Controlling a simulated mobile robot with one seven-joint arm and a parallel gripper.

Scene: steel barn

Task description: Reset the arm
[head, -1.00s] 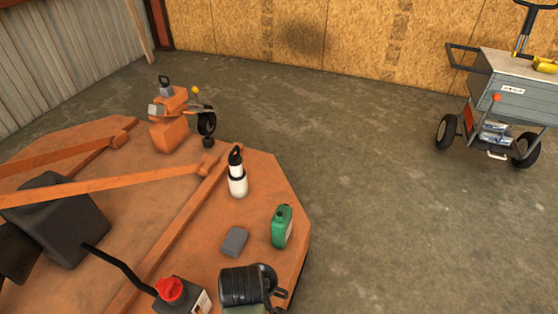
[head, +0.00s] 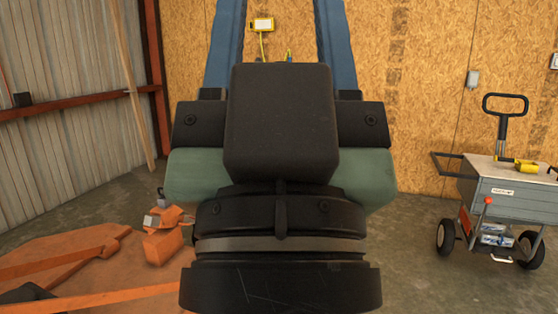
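My gripper (head: 279,25) fills the middle of the head view, raised close to the camera and pointing up. Its black body is in the lower middle, and two blue fingers stand well apart at the top. Their tips run past the top edge of the picture. The wall shows between the fingers, and nothing is seen held there. My gripper and wrist hide much of the orange deck and the floor behind.
An orange mower deck (head: 70,250) lies at lower left. A grey cart (head: 508,195) with a black handle stands at right. Floor is open left of the cart (head: 410,260).

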